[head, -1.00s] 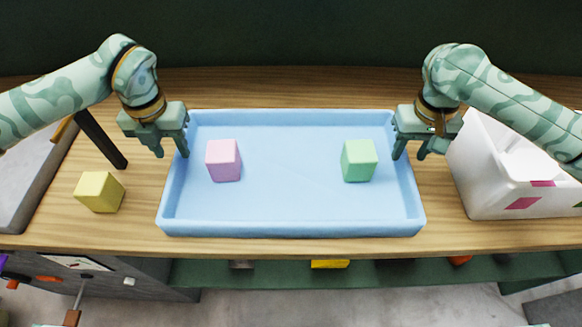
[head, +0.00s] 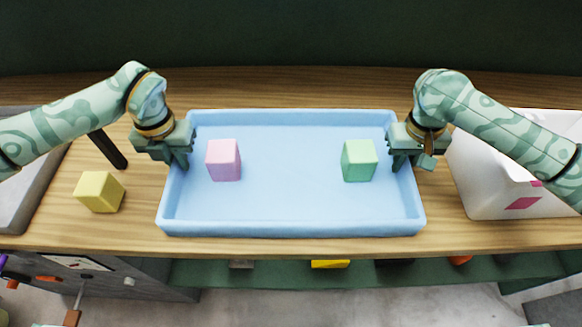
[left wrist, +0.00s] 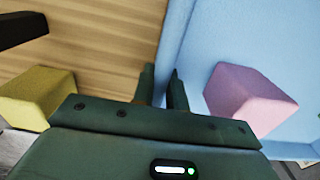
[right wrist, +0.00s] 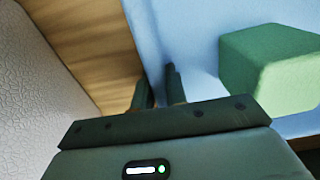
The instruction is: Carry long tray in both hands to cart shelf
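The long tray (head: 290,222) is light blue and shallow, and lies flat on the wooden table. A pink cube (head: 223,160) stands inside it at the left and a green cube (head: 359,161) at the right. My left gripper (head: 180,166) is shut on the tray's left wall, one finger on each side of it; the left wrist view shows the fingers (left wrist: 161,88) close together on the wall. My right gripper (head: 403,164) is shut on the right wall in the same way, as the right wrist view shows its fingers (right wrist: 157,88). The cart shelf cannot be made out.
A yellow cube (head: 99,191) stands on the table (head: 135,215) left of the tray. A white bin (head: 485,190) with pink patches stands close on the right. A grey surface (head: 25,195) lies at the far left. A green lower shelf (head: 290,272) holds several small objects.

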